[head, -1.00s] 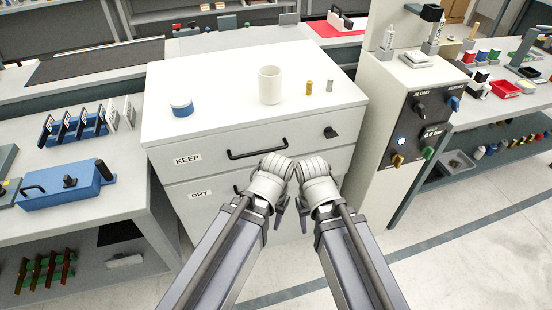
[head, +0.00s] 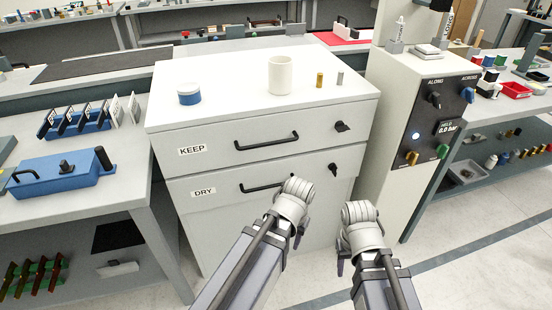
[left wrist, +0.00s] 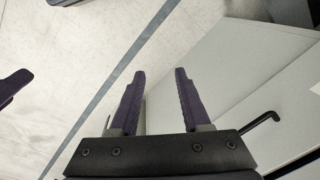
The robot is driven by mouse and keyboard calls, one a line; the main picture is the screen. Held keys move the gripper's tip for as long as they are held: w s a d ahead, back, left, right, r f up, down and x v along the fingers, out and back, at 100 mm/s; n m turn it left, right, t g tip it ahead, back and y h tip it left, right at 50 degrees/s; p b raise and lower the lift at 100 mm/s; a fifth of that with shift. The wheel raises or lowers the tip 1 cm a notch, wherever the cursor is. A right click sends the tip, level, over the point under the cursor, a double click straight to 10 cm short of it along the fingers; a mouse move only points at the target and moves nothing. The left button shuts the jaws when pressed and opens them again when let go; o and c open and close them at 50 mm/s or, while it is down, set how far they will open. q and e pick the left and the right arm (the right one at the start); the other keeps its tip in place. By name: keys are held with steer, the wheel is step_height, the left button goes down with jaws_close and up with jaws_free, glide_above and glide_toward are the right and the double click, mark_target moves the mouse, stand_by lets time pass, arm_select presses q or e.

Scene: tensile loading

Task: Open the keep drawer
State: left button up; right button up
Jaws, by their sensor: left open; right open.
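The keep drawer (head: 224,153) is the upper drawer of a white cabinet and looks flush with its front. My left gripper (head: 299,240) is in front of the lower drawer, below and right of the keep handle. In the left wrist view my left gripper (left wrist: 158,72) has its dark fingers apart with nothing between them. A black handle (left wrist: 262,121) shows there at the right; I cannot tell which drawer's. My right gripper (head: 341,268) hangs lower right, empty.
The DRY drawer (head: 225,190) with its own handle (head: 262,187) is just below. A white cup (head: 281,75), a blue-banded tub (head: 189,94) and two small cylinders stand on the cabinet top (head: 235,92). A control panel (head: 432,118) stands close at the right. Floor shows at lower right.

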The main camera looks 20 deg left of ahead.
arm_select(q)
steer(key=w+a+f+t+y+b, duration=0.1)
steer(key=w+a+f+y+b, duration=0.3)
steer(key=a+f+b, duration=0.5)
steer(key=w+a+r+t+y+b, duration=0.1)
steer(key=w+a+y, duration=0.1)
steer(key=w, duration=0.2)
steer(key=w+d+r+m+t+y, duration=0.2)
steer(key=w+r+t+y, duration=0.2)
steer(key=r, duration=0.7)
steer(key=w+d+r+m+t+y, duration=0.2)
steer(key=w+r+t+y, duration=0.2)
steer(key=r, duration=0.7)
steer(key=shift+w+t+y, duration=0.3)
steer(key=shift+w+y, duration=0.7)
steer(key=shift+w, duration=0.25)
arm_select(e)
step_height(320, 180, down, 12)
steer(key=shift+s+d, duration=0.15)
steer(key=shift+d, duration=0.05)
